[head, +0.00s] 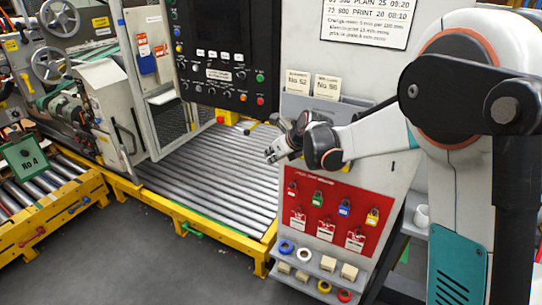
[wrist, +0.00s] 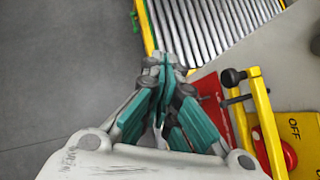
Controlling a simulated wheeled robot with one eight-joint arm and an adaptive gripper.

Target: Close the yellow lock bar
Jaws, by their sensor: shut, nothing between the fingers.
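The yellow lock bar (wrist: 242,125) shows at the right of the wrist view as a yellow frame with a black ball knob (wrist: 232,78). It stands beside a yellow plate (wrist: 299,128) marked OFF, which carries a red handle (wrist: 287,155). I cannot tell how far open the bar is. My gripper (wrist: 165,66) is shut and empty, to the left of the bar and apart from it in the wrist view. In the head view my gripper (head: 271,155) is in front of the white panel, and my wrist hides most of the lock area; only a bit of yellow shows behind it.
A red board (head: 325,228) with padlocks and tags hangs below my wrist. A grey shelf (head: 310,278) holds rings and small blocks. A black control panel (head: 215,85) is at upper left of my gripper. The roller conveyor (head: 215,175) lies left, with open grey floor in front.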

